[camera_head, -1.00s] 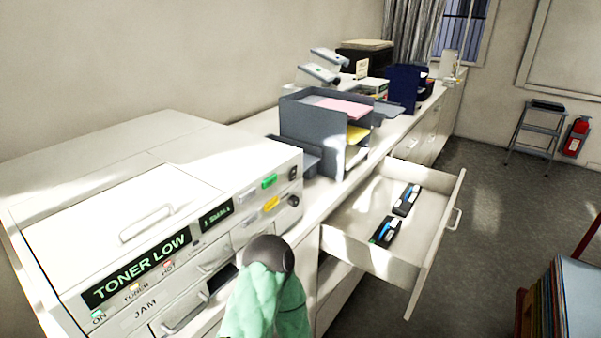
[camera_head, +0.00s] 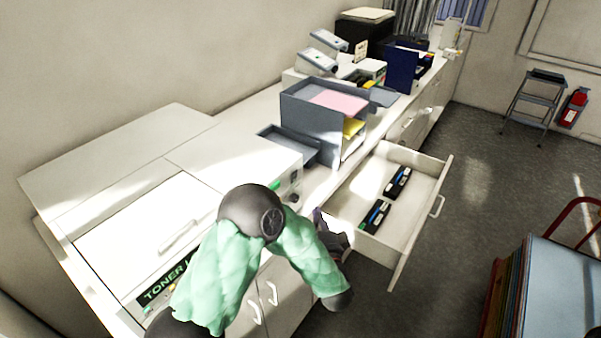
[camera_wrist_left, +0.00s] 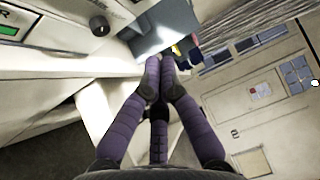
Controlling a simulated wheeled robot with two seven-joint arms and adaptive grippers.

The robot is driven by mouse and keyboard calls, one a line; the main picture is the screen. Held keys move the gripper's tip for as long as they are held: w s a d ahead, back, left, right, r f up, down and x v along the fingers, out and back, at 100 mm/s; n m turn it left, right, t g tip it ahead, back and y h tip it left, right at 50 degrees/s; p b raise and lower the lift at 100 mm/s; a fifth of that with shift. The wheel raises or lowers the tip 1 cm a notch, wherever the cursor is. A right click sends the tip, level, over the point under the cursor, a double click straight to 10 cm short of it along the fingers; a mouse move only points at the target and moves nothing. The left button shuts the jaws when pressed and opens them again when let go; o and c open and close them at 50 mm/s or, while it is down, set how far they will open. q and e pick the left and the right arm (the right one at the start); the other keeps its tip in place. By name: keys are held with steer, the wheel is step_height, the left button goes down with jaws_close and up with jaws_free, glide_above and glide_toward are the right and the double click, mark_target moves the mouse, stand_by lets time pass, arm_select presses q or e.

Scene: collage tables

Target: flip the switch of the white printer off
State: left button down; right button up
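The white printer (camera_head: 235,148) stands at the left of the head view, with a "TONER LOW" display (camera_head: 160,282) on its front. My left arm hides much of that front. A round knob (camera_head: 294,197) shows at the panel's right end; a knob also shows in the left wrist view (camera_wrist_left: 99,26), near a green light (camera_wrist_left: 8,30). I cannot make out which part is the power switch. My left gripper (camera_head: 322,218) is right of the printer front, by the open drawer. In the left wrist view its purple fingers (camera_wrist_left: 160,62) converge with nothing between them. My right gripper is not in view.
An open drawer (camera_head: 425,183) with two dark cartridges (camera_head: 385,200) juts out right of the printer. A grey paper tray stack (camera_head: 305,118) stands on the counter behind. Colored boards (camera_head: 560,285) stand at lower right. Open floor (camera_head: 470,200) lies beyond the drawer.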

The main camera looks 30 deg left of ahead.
mark_target(294, 177)
arm_select(q)
steer(key=shift+s+a+r, duration=0.1)
steer(key=shift+r, duration=0.15)
steer(key=s+a+x, duration=0.1)
steer(key=a+x, duration=0.1)
steer(key=x, duration=1)
steer(key=shift+a+r+p, duration=0.2)
steer(key=shift+a+p, duration=0.1)
steer(key=shift+p, duration=0.1)
steer(key=shift+s, duration=0.15)
